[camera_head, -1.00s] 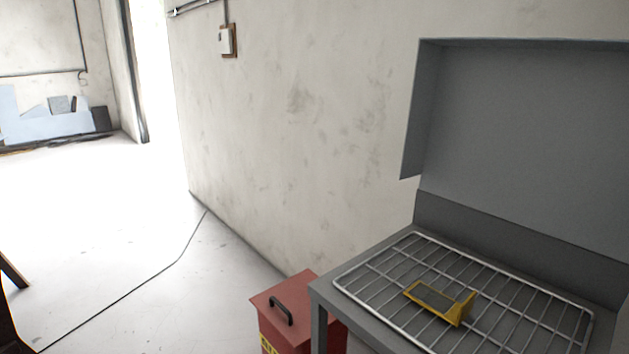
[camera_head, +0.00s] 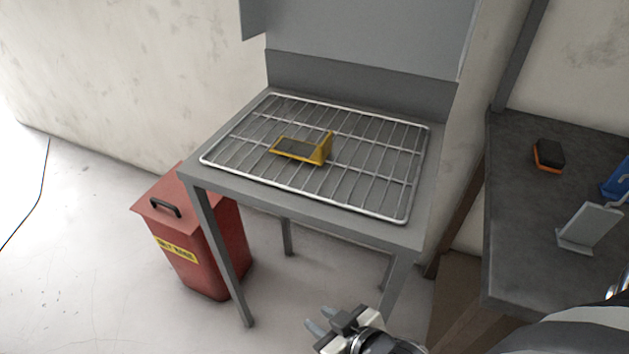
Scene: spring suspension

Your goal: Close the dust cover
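The dust cover (camera_head: 365,32) is a grey panel standing raised at the back of a grey metal table (camera_head: 300,212); its top is cut off by the upper edge of the view. A wire rack (camera_head: 375,165) lies on the table, and a yellow bracket-like piece with a dark face (camera_head: 302,149) sits on the rack. My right gripper (camera_head: 318,325) is at the bottom, low in front of the table and apart from the cover. Its two fingers show a gap between them, with nothing held. My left gripper is not in view.
A red bin (camera_head: 190,245) with a black handle stands at the table's left. A dark workbench (camera_head: 530,215) on the right holds an orange-black block (camera_head: 548,155), a grey bracket (camera_head: 590,228) and a blue item (camera_head: 616,178). The floor at left is clear.

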